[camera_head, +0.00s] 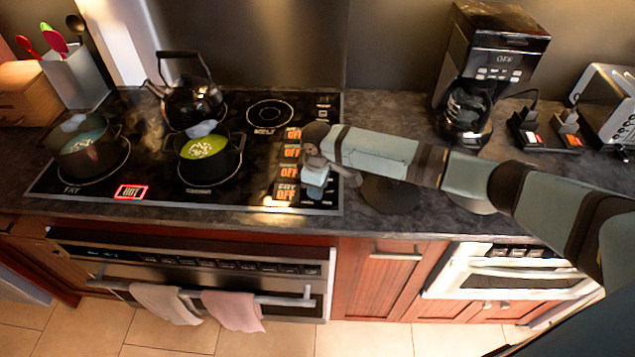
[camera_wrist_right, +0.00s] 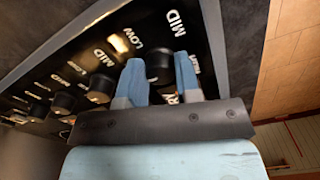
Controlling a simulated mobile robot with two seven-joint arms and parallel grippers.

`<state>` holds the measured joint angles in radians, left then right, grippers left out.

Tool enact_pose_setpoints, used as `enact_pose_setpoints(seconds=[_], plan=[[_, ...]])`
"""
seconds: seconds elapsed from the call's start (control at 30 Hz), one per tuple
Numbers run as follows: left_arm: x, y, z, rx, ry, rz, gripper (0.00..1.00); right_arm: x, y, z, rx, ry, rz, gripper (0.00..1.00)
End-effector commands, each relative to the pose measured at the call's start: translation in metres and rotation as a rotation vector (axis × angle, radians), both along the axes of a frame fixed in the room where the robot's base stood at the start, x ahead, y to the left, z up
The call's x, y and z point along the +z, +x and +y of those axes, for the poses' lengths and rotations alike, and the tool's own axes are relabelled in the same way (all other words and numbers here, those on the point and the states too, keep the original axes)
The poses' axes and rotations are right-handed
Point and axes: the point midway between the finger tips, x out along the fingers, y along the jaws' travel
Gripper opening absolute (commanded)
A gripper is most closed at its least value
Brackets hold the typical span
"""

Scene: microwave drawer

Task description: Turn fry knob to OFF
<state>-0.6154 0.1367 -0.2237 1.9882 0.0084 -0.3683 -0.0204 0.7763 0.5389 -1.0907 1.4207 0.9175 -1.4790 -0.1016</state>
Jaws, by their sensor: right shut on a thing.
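The fry knob (camera_wrist_right: 158,68) is a small black knob on the stove's control strip. In the right wrist view it sits between the two blue fingers of my right gripper (camera_wrist_right: 160,82), which is shut on it. The letters MID show above the knob, and part of the word FRY shows beside the right finger. In the head view my right gripper (camera_head: 316,188) is at the stove's front right corner and hides the knob. The fry display (camera_head: 286,192) beside it reads FRY OFF in orange. My left gripper is not in view.
Several other black knobs (camera_wrist_right: 101,88) line the strip. On the black cooktop (camera_head: 140,196) stand a kettle (camera_head: 192,105), a pot with green soup (camera_head: 204,150) and a dark pot (camera_head: 85,155). A red HOT sign (camera_head: 131,192) glows. A coffee maker (camera_head: 485,65) stands right.

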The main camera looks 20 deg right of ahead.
Motion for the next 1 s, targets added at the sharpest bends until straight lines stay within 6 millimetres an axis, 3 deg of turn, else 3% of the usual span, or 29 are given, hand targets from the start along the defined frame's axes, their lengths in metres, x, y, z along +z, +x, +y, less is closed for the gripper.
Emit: enact_pose_setpoints(seconds=[0.53,0.57,0.67,1.0], plan=[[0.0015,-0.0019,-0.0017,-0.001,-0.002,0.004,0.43,0.0007,0.0006,0.0002,0.027,0.001,-0.002,0.07],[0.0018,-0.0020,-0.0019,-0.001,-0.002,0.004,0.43,0.0007,0.0006,0.0002,0.027,0.001,-0.002,0.33],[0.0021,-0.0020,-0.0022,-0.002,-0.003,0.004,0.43,0.0006,0.0006,0.0002,0.027,0.001,-0.002,0.56],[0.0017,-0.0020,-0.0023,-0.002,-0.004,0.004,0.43,0.0035,0.0005,0.0002,0.026,0.001,-0.002,0.56]])
